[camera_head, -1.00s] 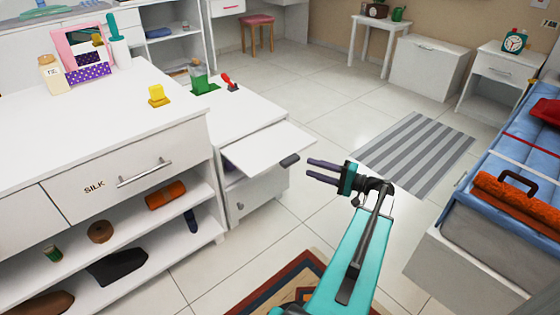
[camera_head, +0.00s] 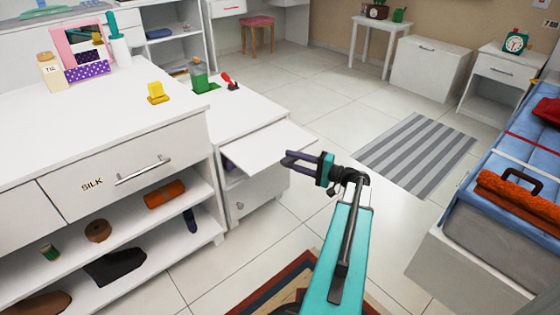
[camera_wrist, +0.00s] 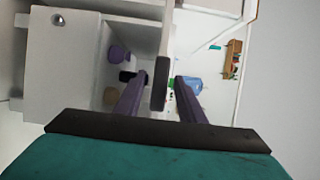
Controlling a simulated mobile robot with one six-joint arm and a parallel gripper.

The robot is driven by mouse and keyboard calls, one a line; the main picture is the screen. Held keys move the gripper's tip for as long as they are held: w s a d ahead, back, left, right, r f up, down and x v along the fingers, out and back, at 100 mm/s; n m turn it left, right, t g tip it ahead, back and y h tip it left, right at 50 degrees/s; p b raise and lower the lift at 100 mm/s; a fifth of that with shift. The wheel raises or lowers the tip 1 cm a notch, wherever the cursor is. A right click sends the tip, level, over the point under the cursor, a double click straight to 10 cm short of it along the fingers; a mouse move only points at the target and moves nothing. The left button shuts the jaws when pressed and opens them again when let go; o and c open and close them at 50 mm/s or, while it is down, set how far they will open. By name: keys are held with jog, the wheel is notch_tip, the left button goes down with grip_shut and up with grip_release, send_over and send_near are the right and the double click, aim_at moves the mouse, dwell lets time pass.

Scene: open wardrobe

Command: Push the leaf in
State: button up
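The white leaf (camera_head: 258,146) sticks out to the right from the top of the low white cabinet. In the wrist view its thin edge (camera_wrist: 167,35) runs up from a dark end handle (camera_wrist: 160,84). My gripper (camera_head: 285,159) is at the outer end of the leaf and hides the handle in the head view. In the wrist view my gripper's fingers (camera_wrist: 160,78) are apart, one on each side of the handle, with visible gaps. I cannot tell whether either touches it.
The low cabinet (camera_head: 246,205) stands beside a larger white dresser (camera_head: 140,130) with shelves. A bed (camera_head: 490,250) is at right. A striped rug (camera_head: 418,155) lies on open floor.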

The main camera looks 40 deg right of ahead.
aim_at(282, 155)
jog(key=shift+b+x, duration=0.45)
jog(key=shift+x, duration=1.95)
jog(key=shift+c, duration=0.4)
grip_shut()
